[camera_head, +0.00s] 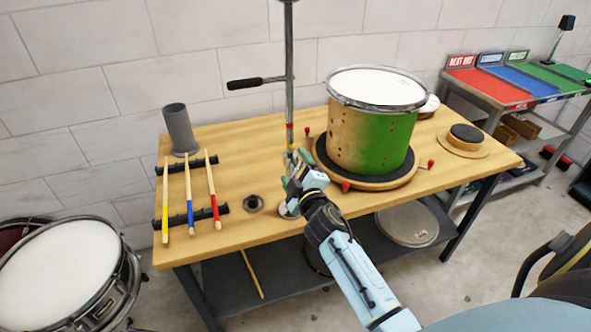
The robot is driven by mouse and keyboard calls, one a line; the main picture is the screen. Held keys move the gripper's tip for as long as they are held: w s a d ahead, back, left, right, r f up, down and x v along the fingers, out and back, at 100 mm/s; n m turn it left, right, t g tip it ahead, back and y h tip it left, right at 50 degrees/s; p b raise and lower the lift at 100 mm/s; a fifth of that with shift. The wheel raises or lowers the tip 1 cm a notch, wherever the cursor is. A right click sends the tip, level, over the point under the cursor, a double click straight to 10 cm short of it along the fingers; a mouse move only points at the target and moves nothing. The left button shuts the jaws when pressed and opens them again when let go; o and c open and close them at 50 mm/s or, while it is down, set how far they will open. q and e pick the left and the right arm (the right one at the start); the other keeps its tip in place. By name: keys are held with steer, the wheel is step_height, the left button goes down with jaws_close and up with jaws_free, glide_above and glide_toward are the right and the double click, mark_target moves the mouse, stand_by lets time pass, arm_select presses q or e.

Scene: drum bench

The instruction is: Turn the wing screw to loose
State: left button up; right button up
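A vertical metal stand (289,70) rises from the workbench, with a black-handled side arm (258,82) high on it and red and yellow bands lower down. My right gripper (293,164) is at the lower part of this stand, just below the bands, in front of it or touching it; I cannot tell which. The gripper is small and seen from behind, so its finger opening is unclear. I cannot make out the wing screw; the gripper may hide it. My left gripper is out of view.
A green and tan drum (372,130) sits on a round base with red knobs, right of the gripper. Drumsticks (188,195) lie on black racks at left, near a grey cylinder (180,130). The bench top (245,160) between racks and stand is mostly clear.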

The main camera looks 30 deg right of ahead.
steer(key=v, duration=1.3)
steer(key=shift+s+b, duration=0.2)
steer(key=shift+b, duration=0.15)
steer(key=shift+f, duration=0.1)
steer(key=s+a+f+m+g+y+b, duration=0.1)
steer(key=s+a+f+g, duration=0.15)
steer(key=f, duration=0.75)
steer(key=s+a+f+m+g+y, duration=0.1)
steer(key=s+a+f+g, duration=0.15)
steer(key=f, duration=0.85)
steer(key=s+a+f+m+g+y+b, duration=0.1)
steer(key=s+a+f+g+y, duration=0.15)
steer(key=f, duration=0.75)
steer(key=s+f+m+g, duration=0.1)
steer(key=s+f+g, duration=0.2)
steer(key=s+f, duration=0.3)
steer(key=s+d+f+m+g, duration=0.1)
steer(key=s+f+g, duration=0.2)
steer(key=s+f, duration=0.4)
steer(key=s+d+f+m+g+b, duration=0.1)
steer(key=s+f, duration=0.6)
steer(key=s, duration=1)
steer(key=shift+s+f+m+g, duration=0.2)
steer(key=shift+s+m+g, duration=0.25)
steer(key=shift+g, duration=0.5)
